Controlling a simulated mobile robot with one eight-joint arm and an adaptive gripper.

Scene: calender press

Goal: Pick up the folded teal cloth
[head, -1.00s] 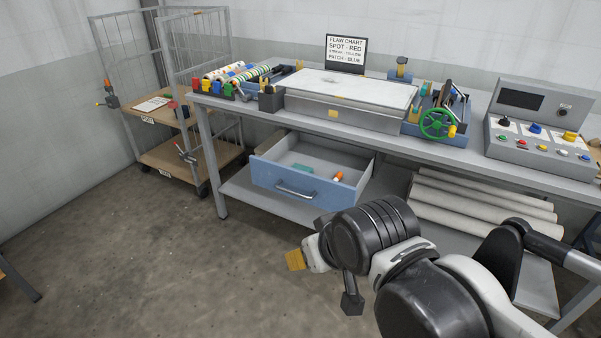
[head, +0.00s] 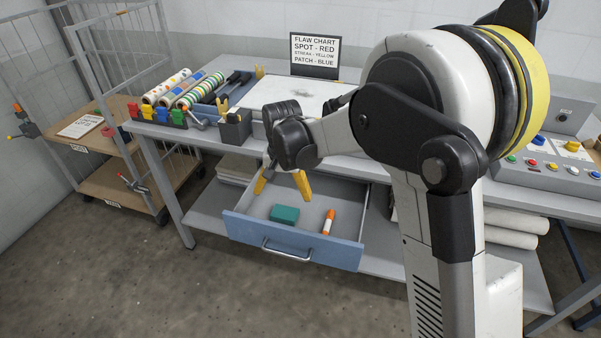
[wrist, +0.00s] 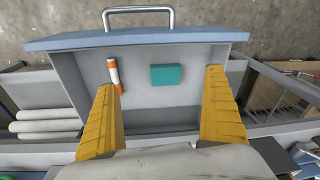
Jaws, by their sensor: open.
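The folded teal cloth (head: 284,215) lies flat in the open blue drawer (head: 290,243), left of an orange-and-white marker (head: 328,222). In the wrist view the cloth (wrist: 166,76) sits ahead of and between my yellow fingertips, with the marker (wrist: 115,74) by the left finger. My gripper (head: 283,186) is open and empty, pointing down above the back part of the drawer. In the wrist view my gripper (wrist: 160,80) shows both fingers wide apart, with the cloth not touched by either.
The workbench edge (head: 350,168) overhangs the back of the drawer. A wire cart (head: 85,140) is at left. Pale rolls (head: 510,225) lie on the lower shelf at right.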

